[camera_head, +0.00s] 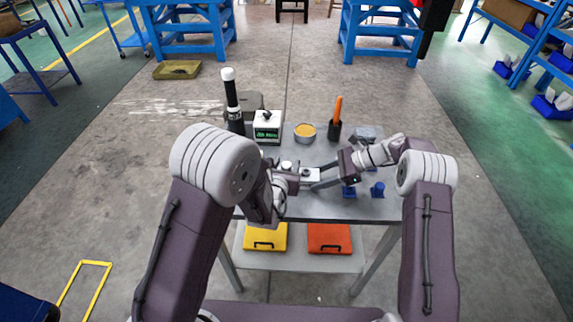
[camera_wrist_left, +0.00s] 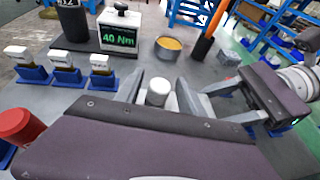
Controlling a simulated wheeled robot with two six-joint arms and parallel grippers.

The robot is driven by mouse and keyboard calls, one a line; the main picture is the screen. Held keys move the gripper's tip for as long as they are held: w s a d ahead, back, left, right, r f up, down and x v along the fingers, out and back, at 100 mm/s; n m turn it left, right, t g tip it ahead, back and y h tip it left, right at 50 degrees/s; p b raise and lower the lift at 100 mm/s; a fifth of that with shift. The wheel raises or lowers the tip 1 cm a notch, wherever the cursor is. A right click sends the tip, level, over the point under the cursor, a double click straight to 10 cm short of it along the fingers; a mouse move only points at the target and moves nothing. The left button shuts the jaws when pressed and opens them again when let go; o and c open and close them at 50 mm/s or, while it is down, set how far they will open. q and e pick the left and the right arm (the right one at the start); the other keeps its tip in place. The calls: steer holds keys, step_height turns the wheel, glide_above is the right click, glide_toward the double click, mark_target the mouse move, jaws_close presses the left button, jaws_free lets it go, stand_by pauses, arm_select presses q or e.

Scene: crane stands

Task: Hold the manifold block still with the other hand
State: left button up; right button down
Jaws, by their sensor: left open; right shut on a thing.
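The manifold block (camera_head: 311,174) is a small light-grey block on the table, mostly hidden by my grippers. My right gripper (camera_head: 318,178) reaches in from the right and is shut on it; its fingers (camera_wrist_left: 222,102) also show at the right of the left wrist view. My left gripper (camera_head: 287,164) is open at the block's left side. In the left wrist view its two fingers (camera_wrist_left: 159,94) stand on either side of a white round-topped piece (camera_wrist_left: 158,91), with gaps visible; I cannot tell any contact.
Behind stand a meter reading 40 Nm (camera_head: 267,128), a black-and-white tool (camera_head: 233,100), a tin (camera_head: 305,132) and an orange-handled tool (camera_head: 337,112). Blue holders (camera_wrist_left: 102,79) and a red cylinder (camera_wrist_left: 20,126) lie left in the wrist view. Yellow (camera_head: 265,238) and red (camera_head: 329,238) cases sit below.

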arm_select(q)
jaws_close()
steer(key=shift+r, duration=0.15)
steer(key=shift+d, duration=0.1)
steer(key=n+y, duration=0.4)
steer(key=shift+w+d+y, duration=0.1)
steer(key=shift+y, duration=0.3)
steer(key=shift+n+y, duration=0.6)
steer(key=shift+y, duration=0.1)
